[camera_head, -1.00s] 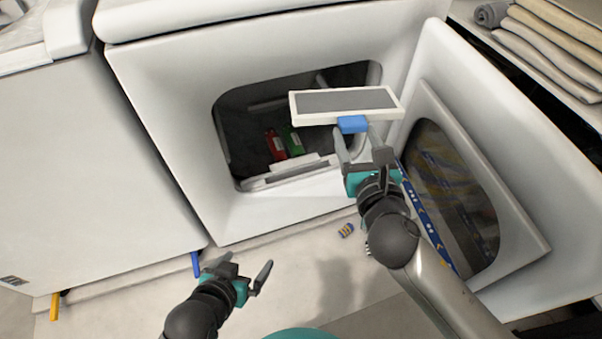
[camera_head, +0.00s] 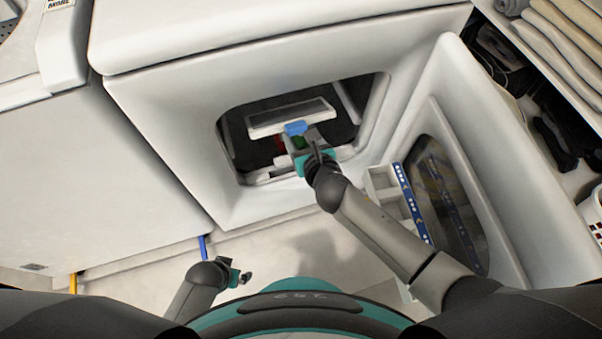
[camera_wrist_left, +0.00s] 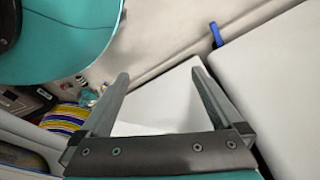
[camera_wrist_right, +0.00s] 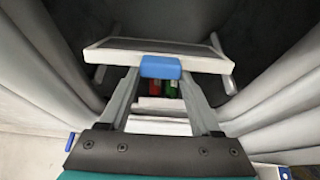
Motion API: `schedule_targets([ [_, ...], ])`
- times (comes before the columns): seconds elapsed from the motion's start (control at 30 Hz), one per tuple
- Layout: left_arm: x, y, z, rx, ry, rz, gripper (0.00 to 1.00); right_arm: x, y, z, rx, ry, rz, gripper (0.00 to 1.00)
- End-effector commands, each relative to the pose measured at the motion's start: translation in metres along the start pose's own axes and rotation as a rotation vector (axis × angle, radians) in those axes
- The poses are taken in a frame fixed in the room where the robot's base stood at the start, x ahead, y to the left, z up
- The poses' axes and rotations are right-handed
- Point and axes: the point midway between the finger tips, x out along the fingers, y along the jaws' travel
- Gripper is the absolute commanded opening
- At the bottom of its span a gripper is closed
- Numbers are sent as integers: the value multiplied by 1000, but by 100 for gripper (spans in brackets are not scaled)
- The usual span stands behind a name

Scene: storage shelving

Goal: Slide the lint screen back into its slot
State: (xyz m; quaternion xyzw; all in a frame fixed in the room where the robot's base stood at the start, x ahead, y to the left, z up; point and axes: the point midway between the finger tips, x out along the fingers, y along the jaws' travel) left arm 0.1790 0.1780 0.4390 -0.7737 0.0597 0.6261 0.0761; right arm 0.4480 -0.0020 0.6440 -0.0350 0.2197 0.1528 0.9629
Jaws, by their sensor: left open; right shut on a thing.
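The lint screen (camera_head: 290,117) is a flat white frame with grey mesh and a blue handle (camera_head: 296,128). My right gripper (camera_head: 301,139) is shut on the blue handle and holds the screen up inside the dark dryer opening. The right wrist view shows the screen (camera_wrist_right: 112,44) spread beyond the fingers, above the white slot housing (camera_wrist_right: 160,125) at the opening's lower lip. The screen is apart from the housing; the slot mouth is hard to make out behind the gripper. My left gripper (camera_wrist_left: 160,70) is open and empty, low in front of the machines.
Red (camera_head: 279,143) and green (camera_head: 298,143) items lie inside the drum. The dryer door (camera_head: 490,130) stands open at right, close to my right arm. A closed white machine (camera_head: 100,170) is at left. Shelving with folded towels (camera_head: 570,40) is at upper right.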

Motion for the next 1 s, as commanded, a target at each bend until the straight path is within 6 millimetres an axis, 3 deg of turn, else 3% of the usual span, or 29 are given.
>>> schedule_targets([
  [0.47, -40, 11, -42, -9, 35, 16, 100, 17, 0, -36, 0, 0, 0, 2],
  [1.0, -105, 8, -83, -16, 136, 12, 100, 37, 1, -77, 2, 0, 0, 2],
])
